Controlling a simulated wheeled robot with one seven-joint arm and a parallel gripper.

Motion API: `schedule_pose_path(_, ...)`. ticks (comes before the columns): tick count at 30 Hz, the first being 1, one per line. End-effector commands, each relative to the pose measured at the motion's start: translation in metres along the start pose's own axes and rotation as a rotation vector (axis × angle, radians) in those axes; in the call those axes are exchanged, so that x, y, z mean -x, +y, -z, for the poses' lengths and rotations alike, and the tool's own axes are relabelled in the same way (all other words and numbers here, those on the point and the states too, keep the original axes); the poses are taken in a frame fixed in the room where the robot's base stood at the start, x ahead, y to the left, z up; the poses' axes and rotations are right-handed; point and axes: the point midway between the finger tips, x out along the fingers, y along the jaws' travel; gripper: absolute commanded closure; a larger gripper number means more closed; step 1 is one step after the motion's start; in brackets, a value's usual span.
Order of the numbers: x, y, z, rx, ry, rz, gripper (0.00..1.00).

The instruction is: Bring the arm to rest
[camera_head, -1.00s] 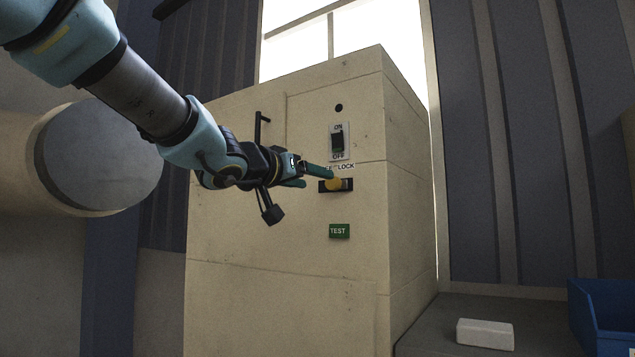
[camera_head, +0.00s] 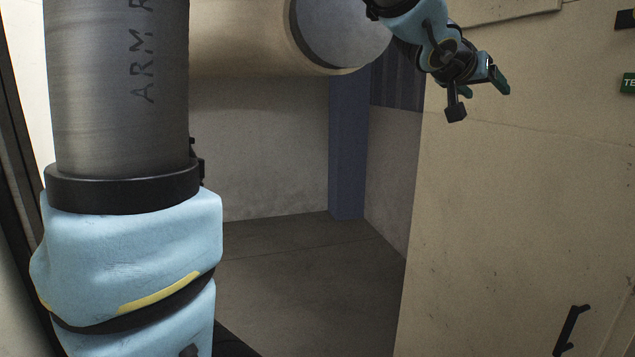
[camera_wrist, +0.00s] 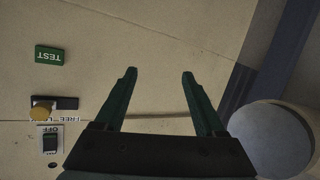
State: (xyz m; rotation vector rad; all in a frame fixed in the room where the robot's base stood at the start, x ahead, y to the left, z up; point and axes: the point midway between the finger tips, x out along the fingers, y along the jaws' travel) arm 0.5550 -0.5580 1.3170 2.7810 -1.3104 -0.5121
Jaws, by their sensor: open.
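My gripper (camera_head: 488,92) is at the upper right of the head view, with its green fingers apart and pointing down and right. It hangs beside the front of the cream cabinet (camera_head: 500,200), clear of the controls. In the wrist view the two fingers (camera_wrist: 160,72) are spread, with nothing between them. That view is upside down and shows the yellow knob (camera_wrist: 41,114), the ON/OFF switch (camera_wrist: 50,143) and the green TEST label (camera_wrist: 48,55) on the left, apart from the fingers. My upper arm fills the left of the head view.
A large horizontal cylinder with a grey round end (camera_head: 340,30) is behind my forearm. A black handle (camera_head: 572,330) sits low on the cabinet. The grey floor (camera_head: 300,285) left of the cabinet is bare. A blue post (camera_head: 348,150) stands at the back.

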Motion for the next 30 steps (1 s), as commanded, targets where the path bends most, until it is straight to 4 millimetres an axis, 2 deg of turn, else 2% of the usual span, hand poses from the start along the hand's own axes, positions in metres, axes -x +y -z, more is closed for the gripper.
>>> schedule_pose_path(1, 0.003, -0.035, -0.021, 0.013, -0.048, 0.075, 0.28)
schedule_pose_path(6, 0.029, -0.130, -0.097, 0.057, -0.228, 0.293, 0.28)
schedule_pose_path(8, 0.045, -0.159, -0.126, 0.079, -0.299, 0.361, 0.28)
schedule_pose_path(12, 0.093, -0.215, -0.198, 0.149, -0.485, 0.499, 0.28)
schedule_pose_path(15, 0.136, -0.241, -0.252, 0.220, -0.628, 0.575, 0.28)
schedule_pose_path(18, 0.180, -0.252, -0.301, 0.303, -0.768, 0.623, 0.28)
schedule_pose_path(22, 0.227, -0.249, -0.349, 0.406, -0.912, 0.644, 0.28)
schedule_pose_path(25, 0.250, -0.242, -0.371, 0.465, -0.982, 0.642, 0.28)
schedule_pose_path(30, 0.263, -0.236, -0.384, 0.502, -1.023, 0.635, 0.28)
